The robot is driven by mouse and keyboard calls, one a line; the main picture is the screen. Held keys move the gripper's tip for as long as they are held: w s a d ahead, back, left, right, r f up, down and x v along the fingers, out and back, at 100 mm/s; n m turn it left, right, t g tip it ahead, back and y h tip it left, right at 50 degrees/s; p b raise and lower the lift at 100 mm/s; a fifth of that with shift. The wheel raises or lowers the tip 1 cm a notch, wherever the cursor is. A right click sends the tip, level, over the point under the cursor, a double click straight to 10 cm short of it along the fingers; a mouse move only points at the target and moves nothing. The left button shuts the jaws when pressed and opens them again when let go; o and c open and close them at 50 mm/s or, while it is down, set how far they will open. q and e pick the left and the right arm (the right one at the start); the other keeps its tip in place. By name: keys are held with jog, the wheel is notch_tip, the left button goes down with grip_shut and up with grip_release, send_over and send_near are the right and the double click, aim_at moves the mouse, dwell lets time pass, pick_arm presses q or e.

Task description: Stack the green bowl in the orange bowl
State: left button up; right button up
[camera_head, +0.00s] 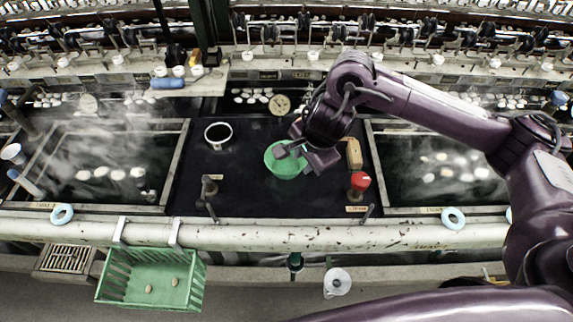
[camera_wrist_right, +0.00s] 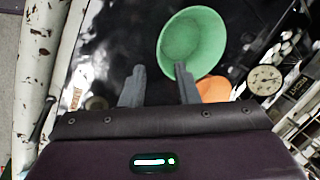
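The green bowl (camera_head: 284,170) is on the dark surface between the two basins, partly covered by my right gripper (camera_head: 298,157). In the right wrist view the green bowl (camera_wrist_right: 194,38) shows its open inside. The orange bowl (camera_wrist_right: 215,90) shows there only in part, beside the green bowl's rim and behind a finger; I cannot tell whether they touch. In the head view my right gripper and arm seem to hide the orange bowl. My right gripper's fingers (camera_wrist_right: 159,72) are apart with nothing between them, one overlapping the green bowl's rim. My left gripper is out of view.
A black-and-white mug (camera_head: 218,135) stands left of the green bowl. A tan block (camera_head: 354,153) and a red-topped object (camera_head: 360,183) stand to the right. Steaming basins lie on both sides. A green basket (camera_head: 150,280) hangs at the front rail.

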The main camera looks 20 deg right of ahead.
aim_at(298, 171)
jog(key=p+x, duration=0.1)
jog(key=x, duration=0.5)
jog(key=shift+f, duration=0.15)
jog(key=shift+w+f, duration=0.3)
jog(key=shift+f, duration=0.3)
grip_shut()
